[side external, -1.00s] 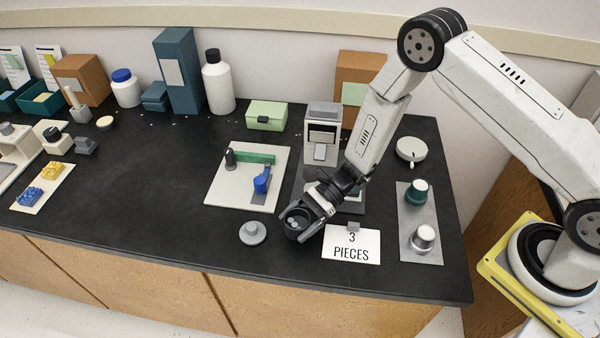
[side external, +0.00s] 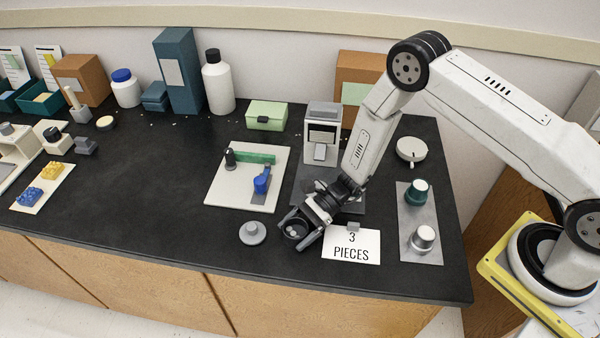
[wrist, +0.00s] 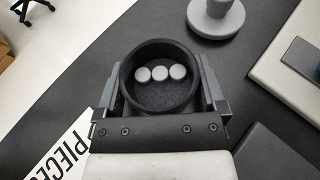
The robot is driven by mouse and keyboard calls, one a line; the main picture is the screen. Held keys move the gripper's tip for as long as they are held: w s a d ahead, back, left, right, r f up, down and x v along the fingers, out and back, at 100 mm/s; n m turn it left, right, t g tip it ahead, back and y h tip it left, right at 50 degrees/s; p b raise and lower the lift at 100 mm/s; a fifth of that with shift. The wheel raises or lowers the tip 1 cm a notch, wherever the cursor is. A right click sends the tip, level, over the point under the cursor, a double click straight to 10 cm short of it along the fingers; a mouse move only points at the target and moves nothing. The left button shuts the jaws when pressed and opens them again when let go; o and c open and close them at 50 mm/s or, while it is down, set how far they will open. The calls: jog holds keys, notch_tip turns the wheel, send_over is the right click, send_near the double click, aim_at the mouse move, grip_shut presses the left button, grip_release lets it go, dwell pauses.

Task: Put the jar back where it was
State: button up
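The jar (side external: 294,239) is a dark, round, open cup near the front of the black counter. In the wrist view the jar (wrist: 160,106) shows three pale round pieces (wrist: 160,73) inside. My gripper (side external: 293,231) has its fingers on opposite sides of the jar; they also flank it in the wrist view (wrist: 160,85). The gripper appears shut on the jar, which looks upright. Whether its base touches the counter is hard to tell. A grey knobbed disc, like a lid (side external: 252,233), lies just left of the jar; it also shows in the wrist view (wrist: 215,15).
A "3 PIECES" card (side external: 351,246) stands right of the jar. Behind are a white machine (side external: 322,120) and a pale board with a blue part (side external: 225,190). A grey plate with two knobs (side external: 407,230) lies right. The counter left of the lid is clear.

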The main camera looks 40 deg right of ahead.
jog(key=shift+r, duration=0.15)
jog(key=shift+d+r, duration=0.25)
jog(key=shift+d, duration=0.35)
jog(key=v, duration=1)
jog(key=shift+d+r, duration=0.1)
jog(key=shift+d, duration=0.25)
jog(key=shift+s+r+n+g+h, duration=0.4)
jog(key=shift+s+r+n, duration=0.15)
jog(key=shift+r+n, duration=0.15)
jog(key=s+d+r+n+t+h, duration=0.1)
jog(key=s+d+r+n+h, duration=0.2)
jog(key=r+n+h, duration=0.1)
jog(key=s+d+r+n+t+h, duration=0.1)
jog(key=s+d+r+n+h, duration=0.2)
jog(key=n, duration=0.4)
jog(key=s+d+r+n+t+h, duration=0.1)
jog(key=s+d+r+n+h, duration=0.2)
jog(key=r, duration=0.4)
jog(key=shift+s+d+r+n+h, duration=0.15)
jog(key=shift+s+n+h, duration=0.1)
jog(key=shift+n+h, duration=0.4)
jog(key=shift+s+d+r+n+h, duration=0.1)
jog(key=shift+s+r+n+h, duration=0.1)
jog(key=shift+n+h, duration=0.45)
